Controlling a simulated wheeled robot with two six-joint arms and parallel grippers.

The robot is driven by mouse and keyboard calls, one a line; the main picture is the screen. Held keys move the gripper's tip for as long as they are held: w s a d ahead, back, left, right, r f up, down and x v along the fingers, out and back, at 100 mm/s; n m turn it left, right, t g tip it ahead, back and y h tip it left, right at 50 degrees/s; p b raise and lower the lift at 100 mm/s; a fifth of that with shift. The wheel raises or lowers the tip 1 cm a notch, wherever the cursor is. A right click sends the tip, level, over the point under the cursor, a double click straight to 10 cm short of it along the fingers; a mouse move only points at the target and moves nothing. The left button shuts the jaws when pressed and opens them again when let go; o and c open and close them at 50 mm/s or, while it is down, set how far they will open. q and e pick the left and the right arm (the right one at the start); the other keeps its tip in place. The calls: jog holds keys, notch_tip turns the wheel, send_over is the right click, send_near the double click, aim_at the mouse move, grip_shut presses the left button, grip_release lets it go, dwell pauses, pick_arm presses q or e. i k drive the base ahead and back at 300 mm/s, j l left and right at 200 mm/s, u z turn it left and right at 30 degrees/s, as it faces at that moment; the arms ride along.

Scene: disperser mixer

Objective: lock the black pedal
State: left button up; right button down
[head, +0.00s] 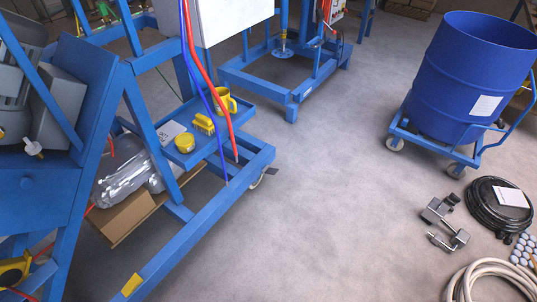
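A small black pedal (273,171) sticks out at the caster wheel (258,182) under the near right corner of the blue machine frame (225,190). It is small in the head view, and I cannot tell whether it is pressed down or raised. Part of the caster is hidden under the frame beam. Neither of my grippers shows in the head view.
A blue drum (470,75) stands on a wheeled dolly (432,147) at the right. Metal clamps (446,224), a black hose coil (492,208) and a pale hose (490,270) lie on the floor. The floor (335,205) right of the pedal is clear.

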aim_at(273, 171)
jog(key=i+l+u, duration=0.2)
jog(key=i+l, duration=0.25)
jog(key=i+l+u, duration=0.25)
jog(key=i+l, duration=0.15)
jog(key=l, duration=0.2)
